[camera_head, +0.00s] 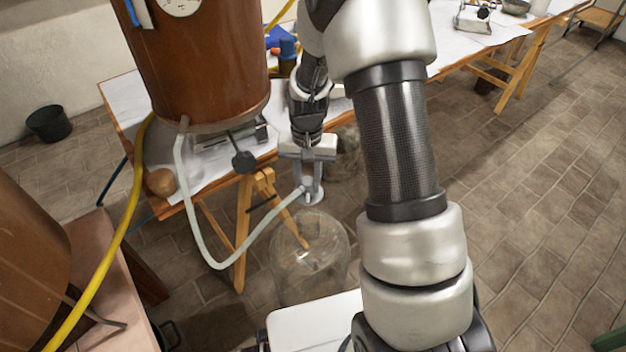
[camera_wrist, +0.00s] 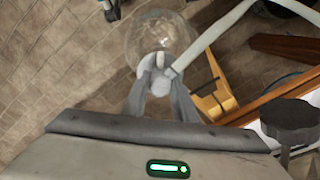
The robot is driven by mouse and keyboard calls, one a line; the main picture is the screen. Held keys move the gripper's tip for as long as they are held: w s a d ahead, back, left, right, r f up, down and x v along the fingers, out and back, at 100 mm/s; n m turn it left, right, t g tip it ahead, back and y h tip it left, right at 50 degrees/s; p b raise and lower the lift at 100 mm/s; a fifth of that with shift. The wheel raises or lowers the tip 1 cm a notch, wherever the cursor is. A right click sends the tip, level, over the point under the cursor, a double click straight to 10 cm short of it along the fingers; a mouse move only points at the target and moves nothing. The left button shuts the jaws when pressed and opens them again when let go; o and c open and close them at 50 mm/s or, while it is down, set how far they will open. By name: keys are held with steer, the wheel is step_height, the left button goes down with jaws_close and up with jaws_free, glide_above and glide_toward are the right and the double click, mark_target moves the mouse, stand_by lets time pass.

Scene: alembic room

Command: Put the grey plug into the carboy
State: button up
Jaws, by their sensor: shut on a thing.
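My gripper (camera_head: 308,178) points down, shut on the grey plug (camera_head: 313,193) at the end of a pale hose. In the wrist view the grey plug (camera_wrist: 158,71) shows between the fingers of my gripper (camera_wrist: 161,92). The clear glass carboy (camera_head: 310,262) stands below, and its round body shows beyond the plug in the wrist view (camera_wrist: 160,32). The plug appears over the top of the carboy. The carboy's mouth is hidden by the plug and fingers, so I cannot tell whether they touch.
The pale hose (camera_head: 219,266) loops from the brown copper vessel (camera_head: 207,75) to the plug. A paper-covered table (camera_head: 185,190) with wooden trestle legs (camera_head: 243,225) stands behind and left. A yellow hose (camera_head: 115,245) runs at left. Tiled floor (camera_head: 530,210) is open at right.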

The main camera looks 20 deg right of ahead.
mark_target(308, 194)
steer(key=shift+f+b, duration=1.7)
steer(key=shift+f, duration=0.75)
steer(key=shift+f+b, duration=0.7)
steer(key=shift+f, duration=0.4)
steer(key=shift+f+b, duration=0.8)
steer(key=shift+f, duration=0.85)
stand_by(2.0)
steer(key=o, duration=1.1)
